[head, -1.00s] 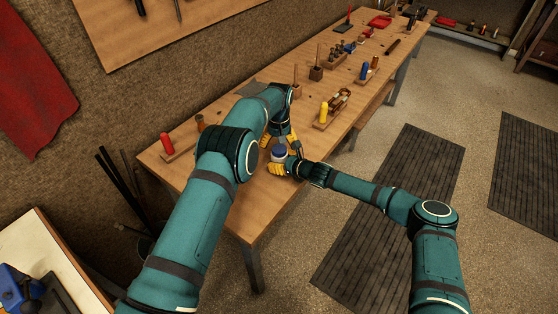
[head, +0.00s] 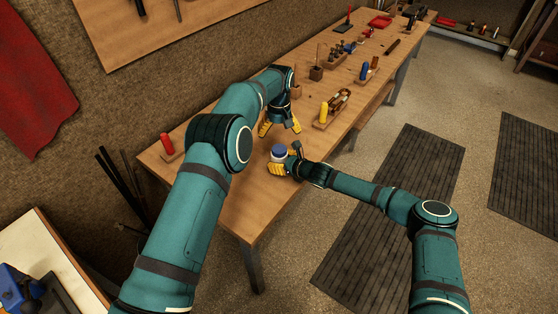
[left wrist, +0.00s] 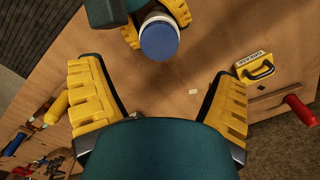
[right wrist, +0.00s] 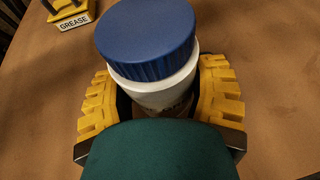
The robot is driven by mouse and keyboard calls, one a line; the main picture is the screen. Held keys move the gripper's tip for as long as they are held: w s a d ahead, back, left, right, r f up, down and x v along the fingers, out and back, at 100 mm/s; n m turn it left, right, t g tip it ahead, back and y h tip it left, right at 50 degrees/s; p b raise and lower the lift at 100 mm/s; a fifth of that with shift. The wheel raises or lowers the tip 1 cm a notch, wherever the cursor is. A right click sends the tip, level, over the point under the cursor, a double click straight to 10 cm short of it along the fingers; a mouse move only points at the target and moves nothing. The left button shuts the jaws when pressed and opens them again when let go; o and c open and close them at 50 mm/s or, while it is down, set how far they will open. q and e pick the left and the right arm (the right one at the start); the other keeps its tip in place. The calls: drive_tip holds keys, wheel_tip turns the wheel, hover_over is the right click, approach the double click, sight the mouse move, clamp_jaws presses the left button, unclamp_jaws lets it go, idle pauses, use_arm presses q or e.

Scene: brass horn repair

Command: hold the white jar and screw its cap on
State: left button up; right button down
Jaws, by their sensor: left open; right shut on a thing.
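The white jar (right wrist: 165,92) stands upright on the workbench, with the blue ribbed cap (right wrist: 148,42) sitting on its top. The cap looks level, with white jar wall just below its edge; how tightly it is threaded I cannot tell. My right gripper (head: 284,160) is shut around the jar body, a yellow finger on each side. My left gripper (head: 280,128) is open and empty, behind the jar in the head view and apart from the cap. In the left wrist view the blue cap (left wrist: 159,40) shows beyond the spread fingers, with nothing between them.
A small yellow holder labelled GREASE (right wrist: 74,20) stands near the jar. A red-handled tool (head: 167,143) is at the bench's left end. A rack with a yellow handle (head: 323,112) and other tools line the bench farther back. Bare bench lies around the jar.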

sight(279, 148)
use_arm(q)
drive_tip(key=shift+f, duration=4)
drive_tip(key=c, duration=1.3)
drive_tip(key=shift+m, duration=0.9)
